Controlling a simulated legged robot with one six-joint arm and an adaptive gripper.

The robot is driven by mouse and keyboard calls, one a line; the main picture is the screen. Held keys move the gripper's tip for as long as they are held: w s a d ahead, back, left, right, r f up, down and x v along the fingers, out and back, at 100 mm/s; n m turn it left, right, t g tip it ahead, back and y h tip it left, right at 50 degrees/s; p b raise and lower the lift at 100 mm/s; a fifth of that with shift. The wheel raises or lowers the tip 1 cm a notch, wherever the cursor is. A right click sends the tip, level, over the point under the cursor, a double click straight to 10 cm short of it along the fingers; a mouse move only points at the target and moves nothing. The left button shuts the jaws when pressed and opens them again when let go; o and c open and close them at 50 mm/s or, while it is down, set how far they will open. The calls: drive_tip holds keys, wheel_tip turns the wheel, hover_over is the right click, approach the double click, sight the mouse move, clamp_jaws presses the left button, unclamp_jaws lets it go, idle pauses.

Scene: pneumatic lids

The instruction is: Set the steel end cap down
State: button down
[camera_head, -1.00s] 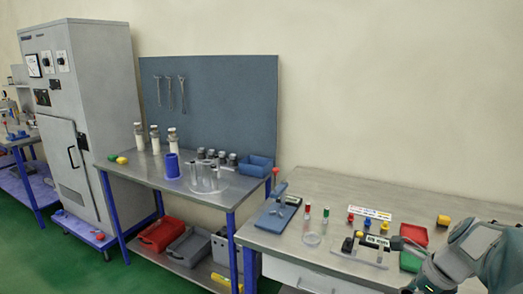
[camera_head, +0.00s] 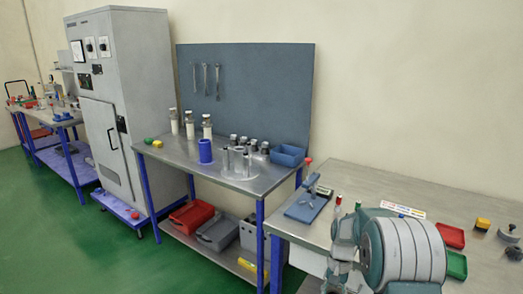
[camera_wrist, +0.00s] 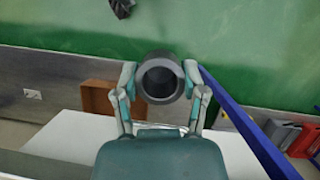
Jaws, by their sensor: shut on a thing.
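The steel end cap (camera_wrist: 160,60) is a short grey cylinder with a dark round recess facing the wrist camera. In the wrist view my gripper (camera_wrist: 160,80) is shut on it, one finger pressing each side. The cap is held in the air, with green floor and a grey wall strip behind it. In the head view my arm covers part of the right bench, and neither the fingers nor the held cap can be made out.
The right bench (camera_head: 375,183) bears a blue fixture (camera_head: 306,207), a red tray (camera_head: 450,235) and a green tray (camera_head: 456,265). The middle bench (camera_head: 217,183) carries a clear round stand with metal cylinders (camera_head: 237,162), a blue cup (camera_head: 205,150), a blue bin (camera_head: 288,155) and several capped white cylinders.

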drive_tip(key=w+a+f+n+h, duration=0.1)
drive_tip(key=a+f+n, duration=0.3)
drive_tip(key=shift+a+f+n+h, duration=0.3)
drive_tip(key=shift+a+h, duration=0.05)
drive_tip(key=shift+h, duration=0.05)
